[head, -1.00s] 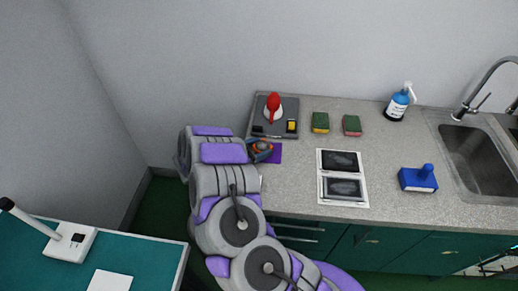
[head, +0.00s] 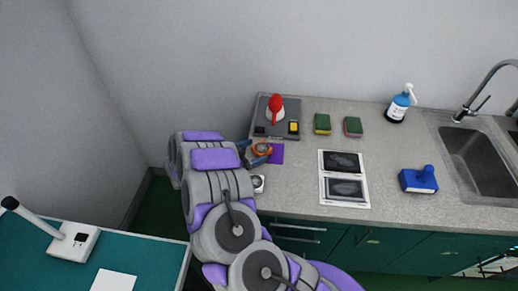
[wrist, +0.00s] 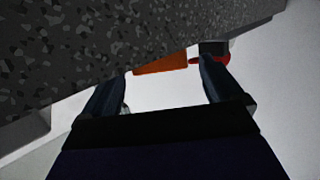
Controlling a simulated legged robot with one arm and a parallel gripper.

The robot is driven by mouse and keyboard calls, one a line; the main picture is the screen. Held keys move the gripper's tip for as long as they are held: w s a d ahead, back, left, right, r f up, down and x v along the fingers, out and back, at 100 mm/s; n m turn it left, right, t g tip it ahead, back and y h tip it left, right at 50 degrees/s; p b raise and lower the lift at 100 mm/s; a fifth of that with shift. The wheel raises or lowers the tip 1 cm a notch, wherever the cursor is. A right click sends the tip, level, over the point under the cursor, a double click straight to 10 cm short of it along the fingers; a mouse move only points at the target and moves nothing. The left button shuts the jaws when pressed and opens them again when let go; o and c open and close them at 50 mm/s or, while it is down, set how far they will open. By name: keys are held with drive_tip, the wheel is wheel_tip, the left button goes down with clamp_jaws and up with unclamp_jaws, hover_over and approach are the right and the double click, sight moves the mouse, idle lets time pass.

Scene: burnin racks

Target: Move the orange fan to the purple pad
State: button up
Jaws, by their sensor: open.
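The orange fan (head: 262,149) is on the counter at the left edge of the purple pad (head: 278,154), in the head view. It seems to overlap the pad's left part; how much of it rests there is unclear. My gripper (head: 252,154) is open just left of the fan, its dark blue fingers near it. In the wrist view, an orange piece of the fan (wrist: 160,63) shows beyond and between the spread fingertips (wrist: 163,75). I cannot tell whether the fingers touch it. The pad cannot be made out in the wrist view.
Behind the pad is a grey tray (head: 262,128) with a red-topped item (head: 276,108). Two sponges (head: 322,124), a panel with two dark pictures (head: 343,178), a blue block (head: 418,180), a soap bottle (head: 400,104) and a sink (head: 480,158) lie rightward. A small white object (head: 258,183) is at the counter's front.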

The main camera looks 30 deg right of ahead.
drive_tip(key=p+v, duration=0.1)
drive_tip(key=v, duration=0.7)
drive_tip(key=w+a+r+n+t+y, duration=0.2)
drive_tip(key=w+a+r+t+y, duration=0.2)
drive_tip(key=w+a+r+y, duration=0.25)
drive_tip(key=w+a+r+n+t+y, duration=0.3)
drive_tip(key=w+a+t+y, duration=0.15)
drive_tip(key=w+a, duration=0.35)
drive_tip(key=s+a+r+n+y, duration=0.55)
drive_tip(key=a+r+y, duration=0.25)
drive_tip(key=a+r, duration=0.4)
drive_tip(key=s+d+r+n+g+y, duration=0.1)
drive_tip(key=s+r+n+g, duration=0.15)
drive_tip(key=s, duration=0.65)
drive_tip(key=s+d+r+n+g+y, duration=0.1)
drive_tip(key=s+n+g+y, duration=0.15)
drive_tip(key=s, duration=0.65)
drive_tip(key=s+d+f+g+h, duration=0.1)
drive_tip(key=s+d+g+h, duration=0.1)
drive_tip(key=s+d, duration=0.4)
drive_tip(key=s+d+f+g+h, duration=0.1)
drive_tip(key=s+d, duration=0.5)
drive_tip(key=s, duration=0.7)
drive_tip(key=s+d+f+g+h, duration=0.2)
drive_tip(key=s+d+g+h, duration=0.2)
drive_tip(key=s+d, duration=0.3)
drive_tip(key=s+n, duration=0.1)
drive_tip(key=s, duration=0.2)
drive_tip(key=shift+s, duration=0.2)
